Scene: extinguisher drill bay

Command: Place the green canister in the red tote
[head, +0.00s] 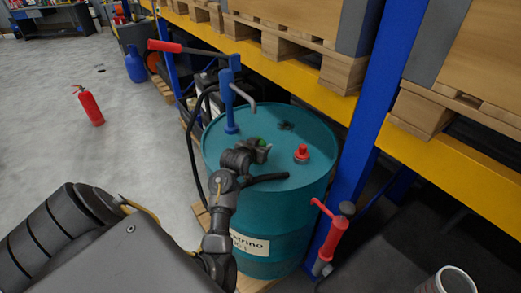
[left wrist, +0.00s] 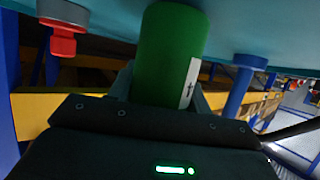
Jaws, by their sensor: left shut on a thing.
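The green canister (head: 261,142) shows only as a small green patch at my left gripper (head: 262,150), above the lid of a teal drum. In the left wrist view the canister (left wrist: 168,50) stands between the two fingers, with a white label on its right side. My left gripper (left wrist: 165,95) is shut on it. Whether the canister touches the drum lid I cannot tell. No red tote is visible in either view. My right gripper is out of view.
The teal drum (head: 268,205) stands on a pallet, with a red cap (head: 301,153) and a blue pump (head: 231,105) on its lid. A blue rack post (head: 370,120) and yellow beam (head: 300,72) stand close behind. A red extinguisher (head: 90,106) stands on open floor at left.

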